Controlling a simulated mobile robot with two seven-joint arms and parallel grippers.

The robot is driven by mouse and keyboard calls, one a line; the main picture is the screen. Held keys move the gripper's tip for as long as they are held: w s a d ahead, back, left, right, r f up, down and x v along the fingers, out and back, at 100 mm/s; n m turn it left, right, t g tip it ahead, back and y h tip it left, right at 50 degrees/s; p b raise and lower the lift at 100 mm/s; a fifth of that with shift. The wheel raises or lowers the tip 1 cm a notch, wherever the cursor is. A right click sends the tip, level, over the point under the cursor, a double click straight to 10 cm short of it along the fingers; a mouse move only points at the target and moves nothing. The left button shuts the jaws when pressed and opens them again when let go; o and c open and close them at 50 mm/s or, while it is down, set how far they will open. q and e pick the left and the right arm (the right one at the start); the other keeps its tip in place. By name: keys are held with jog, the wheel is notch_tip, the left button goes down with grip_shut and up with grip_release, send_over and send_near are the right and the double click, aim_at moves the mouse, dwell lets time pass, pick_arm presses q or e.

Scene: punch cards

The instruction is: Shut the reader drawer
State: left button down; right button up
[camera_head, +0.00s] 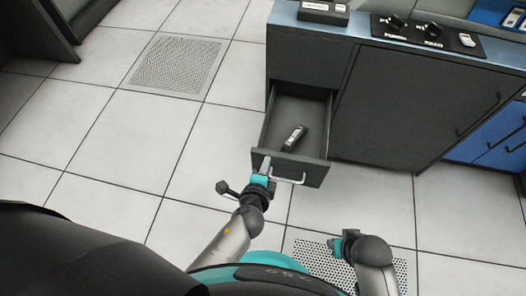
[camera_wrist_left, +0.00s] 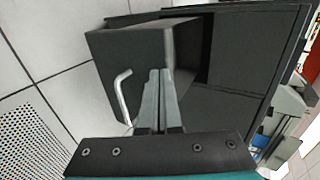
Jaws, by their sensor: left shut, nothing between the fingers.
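The reader drawer (camera_head: 316,174) is pulled out of the dark cabinet. It has a grey front panel and a pale bar handle (camera_head: 290,180), which also shows in the left wrist view (camera_wrist_left: 123,97). My left gripper (camera_head: 265,163) is at the left part of the drawer front, beside the handle and not around it. In the left wrist view its fingers (camera_wrist_left: 160,78) are together with nothing between them, against or just before the front panel (camera_wrist_left: 133,62); I cannot tell if they touch. My right gripper (camera_head: 336,247) is low, away from the drawer, its fingers unclear.
A small dark device with a light label (camera_head: 294,138) lies inside the drawer. Above, the counter holds a panel with black knobs (camera_head: 425,33) and a grey box (camera_head: 323,11). A closed cabinet door (camera_head: 405,105) is to the right. The tiled floor on the left is clear.

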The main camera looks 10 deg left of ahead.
pick_arm(q)
jog(key=shift+w, duration=0.25)
pick_arm(e)
jog(key=shift+w+a+r, duration=0.1)
jog(key=shift+w+a, duration=0.1)
jog(key=shift+w, duration=0.15)
pick_arm(q)
jog(key=shift+w, duration=0.1)
